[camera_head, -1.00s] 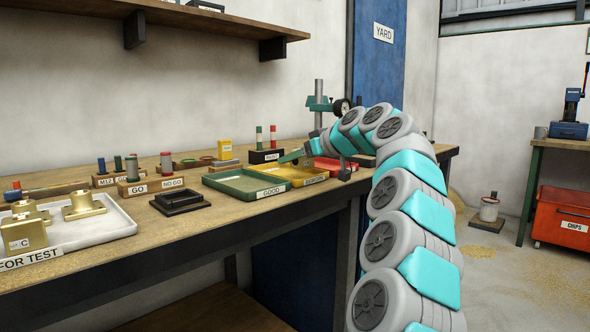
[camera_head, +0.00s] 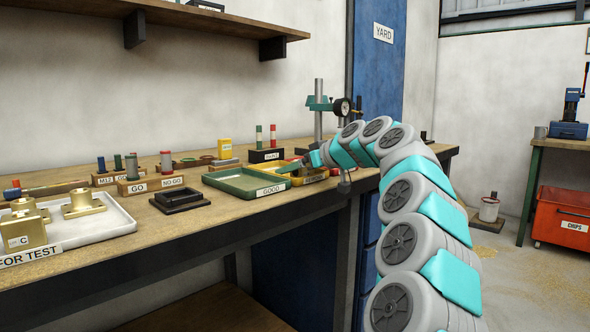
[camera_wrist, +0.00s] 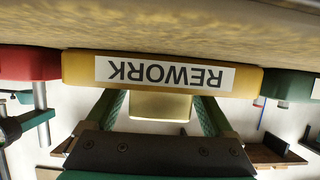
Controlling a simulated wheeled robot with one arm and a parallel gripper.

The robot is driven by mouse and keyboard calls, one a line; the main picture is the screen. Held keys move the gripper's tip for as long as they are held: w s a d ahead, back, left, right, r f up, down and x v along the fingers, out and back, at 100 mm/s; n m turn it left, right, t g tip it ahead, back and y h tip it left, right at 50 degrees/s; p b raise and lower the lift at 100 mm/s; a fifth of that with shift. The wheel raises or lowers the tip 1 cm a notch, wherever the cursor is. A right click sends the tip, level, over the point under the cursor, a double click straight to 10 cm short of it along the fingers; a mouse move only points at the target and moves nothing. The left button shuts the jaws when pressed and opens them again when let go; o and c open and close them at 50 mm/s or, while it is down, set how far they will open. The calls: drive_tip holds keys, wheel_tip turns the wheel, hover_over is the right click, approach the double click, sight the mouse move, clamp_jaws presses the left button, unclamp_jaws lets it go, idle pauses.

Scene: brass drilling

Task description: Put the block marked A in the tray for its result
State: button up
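The yellow tray labelled REWORK (camera_wrist: 82,70) shows in the wrist view, upside down, with its front wall and label close to me. My gripper (camera_wrist: 162,106) has one green finger on each side of a plain brass block (camera_wrist: 160,106) and looks shut on it, at the tray behind the label wall. No letter shows on the block's visible face, and its base is hidden by the wall. In the head view my gripper (camera_head: 290,167) is low at the yellow tray (camera_head: 310,180), which my arm partly covers; the block cannot be made out there.
The green GOOD tray (camera_head: 236,193) is left of the yellow tray, and a red tray (camera_wrist: 28,62) borders its other side. The FOR TEST tray (camera_head: 105,226) holds brass pieces, one marked C (camera_head: 22,231). A dial gauge stand (camera_head: 318,112) rises behind my gripper.

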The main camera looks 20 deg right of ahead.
drive_tip(key=shift+r, duration=0.2)
drive_tip(key=v, duration=1.2)
idle(0.4)
